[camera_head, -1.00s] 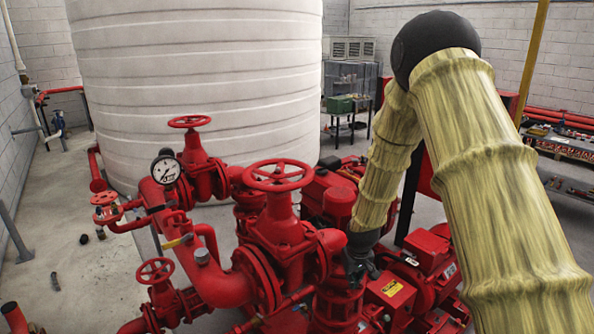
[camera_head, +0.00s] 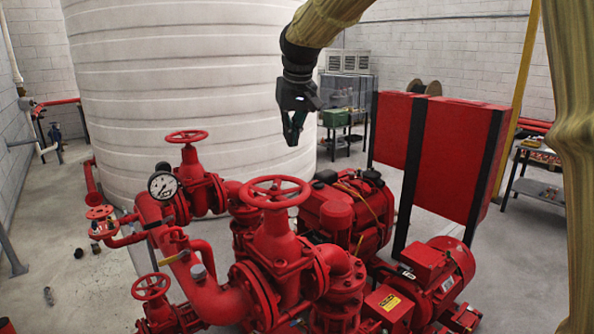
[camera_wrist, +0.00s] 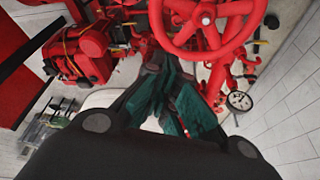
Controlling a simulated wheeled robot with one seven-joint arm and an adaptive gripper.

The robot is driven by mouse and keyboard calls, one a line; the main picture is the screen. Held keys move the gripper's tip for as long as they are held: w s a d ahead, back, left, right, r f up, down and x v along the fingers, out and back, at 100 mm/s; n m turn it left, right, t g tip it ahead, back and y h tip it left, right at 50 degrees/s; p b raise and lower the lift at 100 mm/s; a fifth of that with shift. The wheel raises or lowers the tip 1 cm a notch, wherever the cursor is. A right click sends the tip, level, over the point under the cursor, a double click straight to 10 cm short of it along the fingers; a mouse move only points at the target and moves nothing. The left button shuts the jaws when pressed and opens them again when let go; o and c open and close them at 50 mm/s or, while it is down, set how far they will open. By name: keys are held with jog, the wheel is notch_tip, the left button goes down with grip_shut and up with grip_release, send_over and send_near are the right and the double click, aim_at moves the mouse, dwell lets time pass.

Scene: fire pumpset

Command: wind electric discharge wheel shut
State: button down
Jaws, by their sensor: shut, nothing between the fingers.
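Several red handwheels stand on the pump pipework; no label shows which is the electric discharge wheel. The largest front handwheel (camera_head: 275,192) lies flat on its upright valve, and a large red wheel (camera_wrist: 205,20) fills the top of the wrist view. A second handwheel (camera_head: 186,136) sits farther back on the left. Smaller wheels are at the left (camera_head: 100,212) and lower left (camera_head: 151,286). My gripper (camera_head: 293,138) is shut and empty, pointing down in the air above and behind the front wheel, apart from it. Its green-padded fingers (camera_wrist: 172,88) show in the wrist view.
A pressure gauge (camera_head: 163,185) stands left of the front valve. The big white tank (camera_head: 180,80) rises behind the pipework. A red engine (camera_head: 345,215), red motor (camera_head: 440,275) and tall red cabinet (camera_head: 455,150) stand to the right. Open air lies above the wheels.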

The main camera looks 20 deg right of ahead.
jog(key=p, duration=0.5)
send_near(289, 179)
jog(key=w+f, duration=0.4)
jog(key=f, duration=0.1)
jog(key=shift+w, duration=0.4)
jog(key=s, duration=0.1)
jog(key=s+f+p, duration=0.1)
jog(key=shift+s, duration=0.3)
jog(key=shift+s+f+p, duration=0.4)
jog(key=shift+s+p, duration=0.05)
jog(key=shift+s+d, duration=0.1)
